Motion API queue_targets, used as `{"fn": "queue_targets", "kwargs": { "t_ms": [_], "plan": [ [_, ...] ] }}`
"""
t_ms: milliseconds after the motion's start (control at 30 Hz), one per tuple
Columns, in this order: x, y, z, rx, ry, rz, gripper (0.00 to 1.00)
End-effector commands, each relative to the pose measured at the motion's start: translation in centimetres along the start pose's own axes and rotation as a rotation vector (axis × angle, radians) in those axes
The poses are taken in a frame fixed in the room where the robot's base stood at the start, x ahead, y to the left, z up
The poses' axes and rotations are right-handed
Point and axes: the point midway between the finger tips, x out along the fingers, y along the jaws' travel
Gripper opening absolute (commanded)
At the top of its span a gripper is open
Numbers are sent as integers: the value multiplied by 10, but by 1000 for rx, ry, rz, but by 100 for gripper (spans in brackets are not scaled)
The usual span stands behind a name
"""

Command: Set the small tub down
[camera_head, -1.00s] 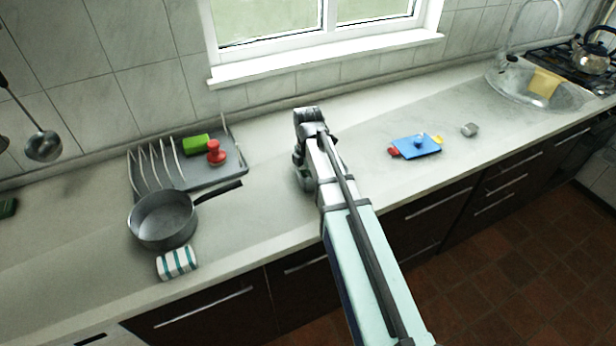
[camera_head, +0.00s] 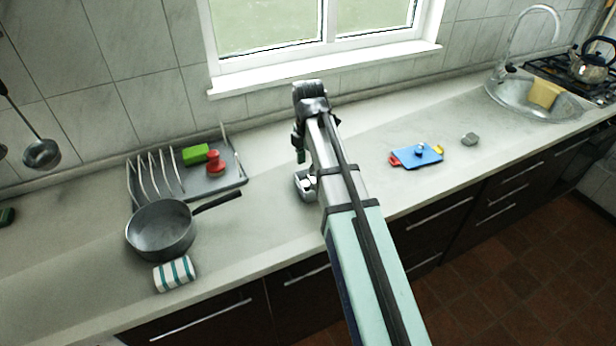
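A small grey-white tub (camera_head: 303,187) sits on the counter just left of my forearm, which hides its right side. Something small and pale shows at its top. My gripper (camera_head: 299,156) points down a little above and behind the tub in the picture, apart from it as far as I can see. Its fingers are small, dark and partly merged with the wrist, so their opening does not show.
A grey pan (camera_head: 163,232) stands at left, before a dish rack (camera_head: 232,180) with a green block and a red item. A striped cloth (camera_head: 174,273) lies at the front edge. A blue board (camera_head: 417,157) and grey lump (camera_head: 470,139) lie right; the counter between is clear.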

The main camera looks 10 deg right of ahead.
Motion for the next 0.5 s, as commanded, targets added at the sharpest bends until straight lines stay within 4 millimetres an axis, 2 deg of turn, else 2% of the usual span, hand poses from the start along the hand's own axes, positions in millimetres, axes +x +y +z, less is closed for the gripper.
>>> {"fn": "queue_targets", "kwargs": {
  "t_ms": [200,500],
  "plan": [
    [-24,1,0,0,0,1,55],
    [-32,0,0,0,0,0,55]
  ]
}}
